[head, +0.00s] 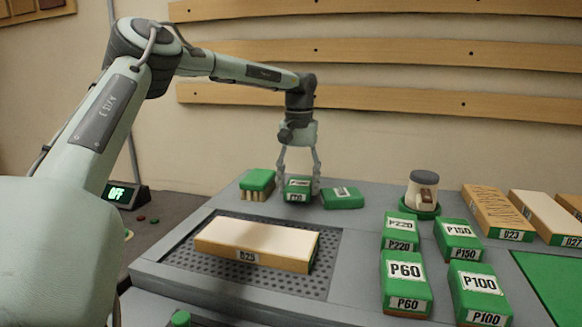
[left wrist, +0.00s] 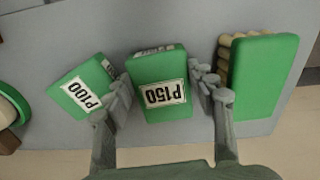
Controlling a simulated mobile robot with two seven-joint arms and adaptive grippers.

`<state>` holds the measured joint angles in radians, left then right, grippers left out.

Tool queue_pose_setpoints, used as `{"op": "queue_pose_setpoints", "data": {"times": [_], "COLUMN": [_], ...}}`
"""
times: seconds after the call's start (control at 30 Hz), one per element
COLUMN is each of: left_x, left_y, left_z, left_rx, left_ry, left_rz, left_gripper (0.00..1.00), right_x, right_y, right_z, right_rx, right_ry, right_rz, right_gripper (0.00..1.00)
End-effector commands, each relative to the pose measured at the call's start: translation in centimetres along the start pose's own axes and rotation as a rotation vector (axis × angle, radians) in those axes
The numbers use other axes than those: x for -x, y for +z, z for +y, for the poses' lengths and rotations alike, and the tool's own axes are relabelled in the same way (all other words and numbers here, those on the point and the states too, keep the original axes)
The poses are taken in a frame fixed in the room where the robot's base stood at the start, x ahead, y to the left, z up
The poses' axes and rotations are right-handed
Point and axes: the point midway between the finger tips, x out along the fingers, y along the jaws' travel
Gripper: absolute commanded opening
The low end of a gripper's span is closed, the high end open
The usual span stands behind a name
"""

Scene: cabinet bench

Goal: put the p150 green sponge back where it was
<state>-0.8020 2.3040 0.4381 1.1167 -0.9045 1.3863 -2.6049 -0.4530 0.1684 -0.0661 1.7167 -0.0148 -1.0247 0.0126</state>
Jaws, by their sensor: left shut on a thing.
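My left gripper (head: 300,176) points down at the back of the bench and is shut on a green sponge (head: 297,195), one finger on each side. In the left wrist view the held sponge (left wrist: 158,72) reads P150. It is at or very near the bench top; I cannot tell whether it touches. A second block marked P150 (head: 459,246) lies in the right-hand group, apart from the gripper. My right gripper is not in view.
Beside the held sponge stand a green-topped brush (head: 257,179) and a P100 block (head: 343,202). P220 (head: 400,222), P60 (head: 404,290) and P100 (head: 479,285) blocks, a round-topped tool (head: 423,188) and more boards (head: 497,210) crowd the right.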

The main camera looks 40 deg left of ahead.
Motion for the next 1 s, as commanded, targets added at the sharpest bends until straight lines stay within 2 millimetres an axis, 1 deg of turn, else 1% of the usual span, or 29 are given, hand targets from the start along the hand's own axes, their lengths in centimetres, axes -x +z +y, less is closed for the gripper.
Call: {"op": "queue_pose_setpoints", "data": {"times": [0.13, 0.6, 0.63, 0.7, 0.8, 1.0], "left_x": [-0.66, -1.13, -1.14, -1.09, -1.09, -1.07], "left_y": [0.06, 0.07, 0.06, 0.06, 0.07, 0.07], "left_z": [0.02, -0.02, -0.02, -0.02, -0.02, -0.02], "left_rx": [-0.001, 0.0, 0.0, 0.0, 0.0, 0.0], "left_ry": [0.0, 0.0, 0.0, 0.0, 0.0, 0.0], "left_rz": [0.0, 0.0, 0.0, 0.0, 0.0, 0.0], "left_gripper": [0.24, 0.24, 0.57, 0.66, 0.77, 0.77], "right_x": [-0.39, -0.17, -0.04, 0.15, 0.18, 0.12], "right_y": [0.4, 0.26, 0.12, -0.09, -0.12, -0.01], "right_z": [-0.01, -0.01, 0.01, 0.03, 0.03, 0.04], "right_rx": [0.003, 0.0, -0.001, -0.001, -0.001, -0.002], "right_ry": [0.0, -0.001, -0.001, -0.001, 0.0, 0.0], "right_rz": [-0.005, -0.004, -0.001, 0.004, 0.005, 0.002], "right_gripper": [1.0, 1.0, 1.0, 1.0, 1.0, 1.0]}}
